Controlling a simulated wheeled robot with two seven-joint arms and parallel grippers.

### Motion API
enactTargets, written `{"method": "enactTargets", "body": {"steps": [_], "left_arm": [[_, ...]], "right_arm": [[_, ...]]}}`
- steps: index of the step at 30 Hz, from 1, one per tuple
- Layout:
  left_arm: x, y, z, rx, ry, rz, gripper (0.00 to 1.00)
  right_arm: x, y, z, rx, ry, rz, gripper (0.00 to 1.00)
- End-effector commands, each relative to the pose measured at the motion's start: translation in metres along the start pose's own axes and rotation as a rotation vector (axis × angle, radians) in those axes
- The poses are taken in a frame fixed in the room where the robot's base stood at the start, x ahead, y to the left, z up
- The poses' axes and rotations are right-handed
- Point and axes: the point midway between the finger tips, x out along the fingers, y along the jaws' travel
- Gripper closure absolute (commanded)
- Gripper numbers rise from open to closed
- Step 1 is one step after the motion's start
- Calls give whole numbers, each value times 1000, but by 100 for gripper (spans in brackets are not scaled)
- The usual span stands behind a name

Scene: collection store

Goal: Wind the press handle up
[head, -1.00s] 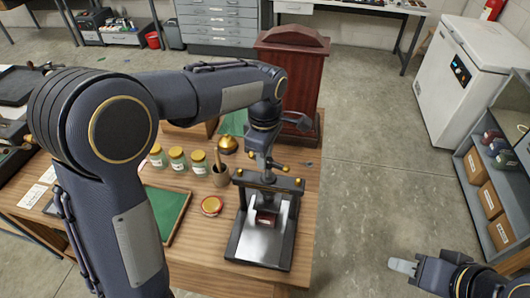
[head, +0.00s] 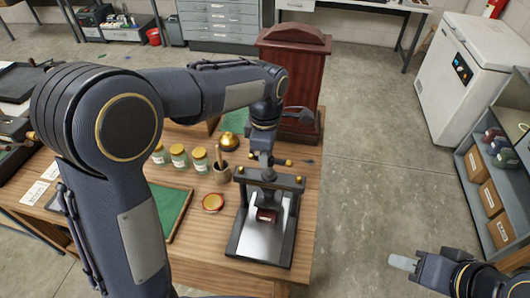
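The press (head: 243,228) stands on the wooden table, with a dark frame, a crossbar and a pale metal bed. A small dark red block (head: 266,215) sits on the bed under the press plate. The press handle (head: 284,161) is a bar with brass-coloured ends above the crossbar. My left gripper (head: 265,158) points down at the middle of the handle from above; its fingers are small here and I cannot tell if they grip it. My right gripper (head: 402,263) is over the floor at the lower right, away from the table; its fingers look closed together, with nothing visible in them.
A dark red wooden stand (head: 293,80) is behind.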

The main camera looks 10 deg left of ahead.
Motion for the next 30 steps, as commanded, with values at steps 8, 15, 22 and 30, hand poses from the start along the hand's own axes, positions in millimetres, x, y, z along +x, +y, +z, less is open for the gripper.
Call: {"method": "enactTargets", "body": {"steps": [8,15,22,30], "left_arm": [[0,0,0,2,-1,0,57],[-6,1,1,2,-1,3,57],[-43,1,1,2,-2,5,57],[-75,0,1,2,-1,2,57]], "right_arm": [[0,0,0,0,0,0,64],[1,0,1,0,0,0,64],[6,3,3,0,0,0,64],[8,4,4,0,0,0,64]]}}
